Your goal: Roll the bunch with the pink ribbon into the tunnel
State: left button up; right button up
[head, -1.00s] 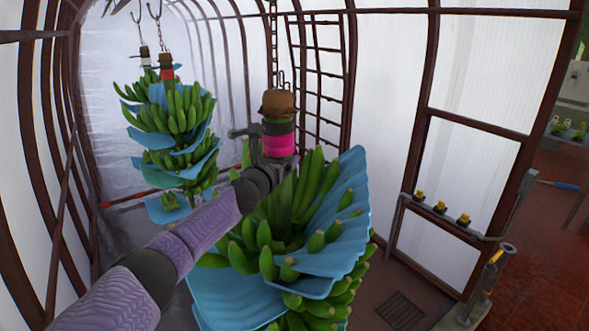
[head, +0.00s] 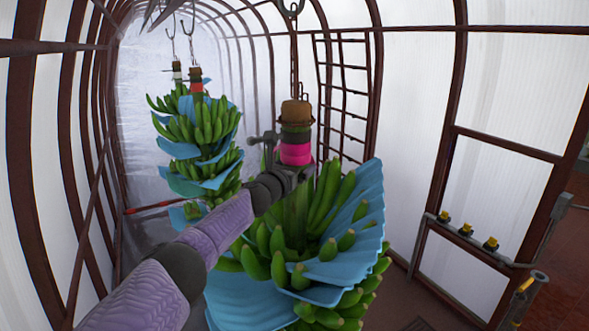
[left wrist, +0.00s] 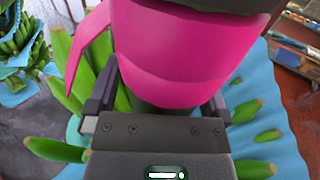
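The bunch with the pink ribbon (head: 295,154) hangs upright close in front of me, green bananas with blue sheets between its tiers. Its brown-capped stem is below a hook at the top. My left gripper (head: 288,174) is at this stem, at and just below the ribbon. In the left wrist view the pink ribbon (left wrist: 185,60) fills the space between the fingers, which clasp the stem from both sides; the fingertips are hidden. The tunnel (head: 245,70), dark hoops with pale sheeting, stretches away behind the bunch. My right gripper is not in view.
Two more bunches hang deeper in the tunnel, one with a red ribbon (head: 196,87) and one with a white ribbon (head: 177,76). A red bar (head: 152,206) crosses low at left. A ladder-like frame (head: 342,95) stands behind the bunch. A rail with yellow-topped fittings (head: 466,230) is at right.

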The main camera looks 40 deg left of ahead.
pick_arm(q)
jog(key=shift+s+p, duration=0.35)
jog(key=shift+s, duration=0.25)
jog(key=s, duration=0.2)
jog(key=s+d+b, duration=0.1)
jog(key=s, duration=0.4)
jog(key=shift+s+d+f+b, duration=0.15)
jog(key=shift+s+f+b, duration=0.1)
jog(key=shift+s+b, duration=0.1)
jog(key=shift+s+d+r, duration=0.2)
jog(key=shift+s+d, duration=0.15)
jog(key=shift+s, duration=0.1)
